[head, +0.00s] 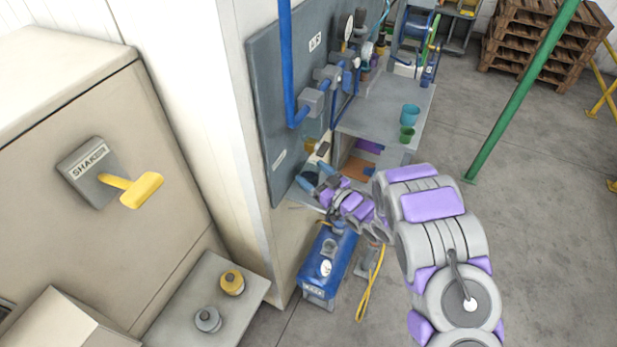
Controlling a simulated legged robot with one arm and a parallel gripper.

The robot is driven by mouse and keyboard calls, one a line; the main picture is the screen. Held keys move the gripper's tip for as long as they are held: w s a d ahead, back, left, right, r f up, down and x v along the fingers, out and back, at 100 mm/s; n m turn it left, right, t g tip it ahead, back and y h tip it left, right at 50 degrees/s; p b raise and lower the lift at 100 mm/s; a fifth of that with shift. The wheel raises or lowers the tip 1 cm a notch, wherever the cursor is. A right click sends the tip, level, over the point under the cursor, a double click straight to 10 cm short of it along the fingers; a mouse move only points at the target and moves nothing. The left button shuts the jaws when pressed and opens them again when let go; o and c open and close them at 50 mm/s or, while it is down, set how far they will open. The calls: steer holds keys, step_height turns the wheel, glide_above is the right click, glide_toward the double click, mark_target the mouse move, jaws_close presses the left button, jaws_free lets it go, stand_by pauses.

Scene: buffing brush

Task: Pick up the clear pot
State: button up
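My gripper (309,175) is at the far end of my arm, by the blue-grey wall panel and above a blue machine. Its two blue fingers look spread apart. A small bluish shape shows between or behind them, too small to identify. I cannot clearly make out a clear pot. A light blue pot (410,114) and a green pot (406,134) stand on the grey bench at the right, apart from my gripper. A grey pot or knob (207,319) and a yellow one (232,282) are on the low grey surface at the lower left.
The blue machine (326,266) stands on the floor below my gripper, with a yellow cable (369,290) beside it. The wall panel (268,90) carries pipes and gauges. A green post (520,92) rises at the right. Wooden pallets (545,40) are stacked behind. Floor between is clear.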

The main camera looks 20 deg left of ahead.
steer(key=c, duration=0.7)
steer(key=shift+r, duration=0.1)
